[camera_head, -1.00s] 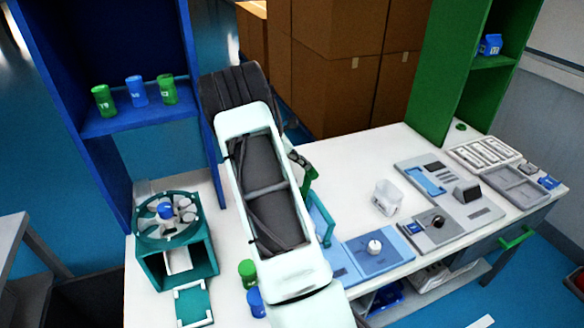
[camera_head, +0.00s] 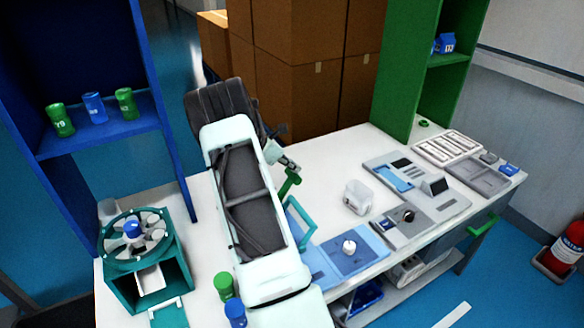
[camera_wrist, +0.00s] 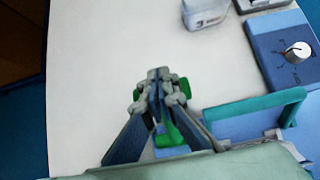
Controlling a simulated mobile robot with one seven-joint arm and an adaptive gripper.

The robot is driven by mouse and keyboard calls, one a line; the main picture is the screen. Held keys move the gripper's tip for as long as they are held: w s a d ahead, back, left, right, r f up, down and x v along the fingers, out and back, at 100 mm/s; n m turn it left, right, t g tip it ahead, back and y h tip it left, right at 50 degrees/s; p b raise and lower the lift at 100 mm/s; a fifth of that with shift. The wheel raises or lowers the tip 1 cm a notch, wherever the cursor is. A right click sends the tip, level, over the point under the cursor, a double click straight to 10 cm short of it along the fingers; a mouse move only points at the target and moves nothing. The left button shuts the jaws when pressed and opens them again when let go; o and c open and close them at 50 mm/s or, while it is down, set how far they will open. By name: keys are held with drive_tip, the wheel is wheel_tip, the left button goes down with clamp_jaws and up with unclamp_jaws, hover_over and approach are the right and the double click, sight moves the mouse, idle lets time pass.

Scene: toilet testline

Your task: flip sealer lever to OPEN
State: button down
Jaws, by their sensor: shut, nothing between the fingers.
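The sealer is a blue unit with a round white dial (camera_head: 349,247), on the near side of the white table. Its lever seems to be the teal bar (camera_head: 298,220) at the unit's left end, which stands raised at an angle. In the wrist view the teal bar (camera_wrist: 255,105) lies to the right of my gripper, apart from it, and the dial (camera_wrist: 298,52) is farther right. In the head view my arm hides part of the sealer's left side.
A clear container (camera_head: 357,197) stands behind the sealer. Grey panel devices (camera_head: 415,200) and a white rack (camera_head: 447,148) lie to the right. A teal fan unit (camera_head: 140,255) and green and blue canisters (camera_head: 224,286) are on the left. The table behind the container is clear.

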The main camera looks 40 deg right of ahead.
idle(0.3)
wheel_tip(320, 180, up, 12)
drive_tip(key=shift+d+f, duration=0.15)
idle(0.4)
idle(0.5)
